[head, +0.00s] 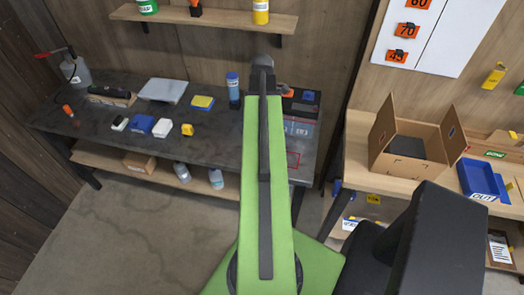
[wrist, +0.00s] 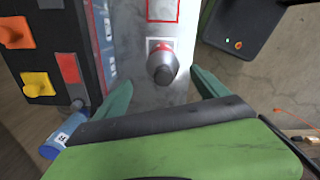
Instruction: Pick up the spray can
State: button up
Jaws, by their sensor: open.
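In the wrist view, a can with a red body and a grey tapered top (wrist: 162,66), which looks like the spray can, stands on a marked square of the grey bench top. It is seen nearly from above. My gripper (wrist: 162,78) is open, with one green finger on each side of the can in the picture. I cannot tell how far the fingertips are above or in front of it, and no contact shows. In the head view my green arm reaches over the bench (head: 150,137) and hides this can and most of the gripper.
A blue cylinder (head: 233,88) stands left of my arm; it also shows in the wrist view (wrist: 65,135). A dark panel with orange and yellow parts (wrist: 45,50) is beside the can. Small boxes and a jack-like tool sit further left. An open cardboard box (head: 410,140) is on the right-hand table.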

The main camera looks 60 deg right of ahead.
notch_tip(320, 180, down, 7)
jog(key=b, duration=0.5)
jog(key=shift+a, duration=0.2)
jog(key=shift+r, duration=0.1)
grip_shut()
